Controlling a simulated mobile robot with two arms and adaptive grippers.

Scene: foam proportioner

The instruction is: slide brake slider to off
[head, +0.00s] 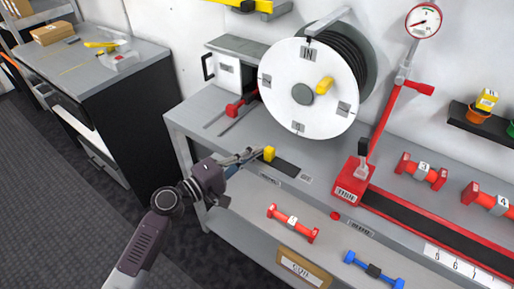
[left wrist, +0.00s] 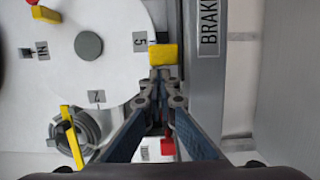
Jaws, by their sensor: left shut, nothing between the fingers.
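The brake slider is a yellow block (head: 269,153) at the left end of a short black track (head: 287,168) on the grey bench, in front of the white reel. It also shows in the left wrist view (left wrist: 163,54), beside a label reading BRAKE (left wrist: 208,30). My left gripper (head: 256,153) is shut and empty, with its fingertips right at the left side of the yellow block. In the left wrist view the closed tips (left wrist: 160,76) sit just below the block; I cannot tell whether they touch it. My right gripper is not in view.
The white reel (head: 310,85) with a yellow handle (head: 324,86) stands behind the slider. A red block (head: 234,108) sits on rails to the left. A red lever fixture (head: 352,185) stands to the right.

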